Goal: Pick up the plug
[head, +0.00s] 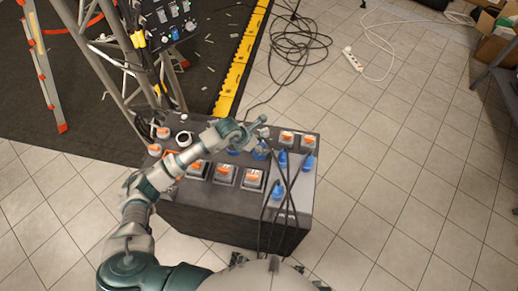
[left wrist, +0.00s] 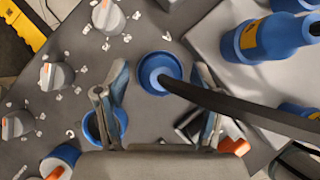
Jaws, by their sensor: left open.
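My left gripper (head: 262,130) is open over the top of a dark grey switch box (head: 210,221). In the left wrist view, a round blue plug (left wrist: 153,82) with a thick black cable shows nearly end-on between the two spread fingers. I see no finger touching it; its depth relative to the fingertips is hard to tell. In the head view, blue plugs with cables, such as this one (head: 282,160), stand on the lighter right panel. A large blue plug with a yellow label (left wrist: 250,40) is at the upper right of the wrist view. My right gripper is not in view.
Orange-topped switches (head: 225,176) and blue round sockets (left wrist: 103,126) crowd the box top. Black cables (head: 281,205) hang over its front edge. A metal truss (head: 110,70) stands behind left. A yellow-black cable ramp (head: 237,70) lies behind. Tiled floor at right is mostly clear.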

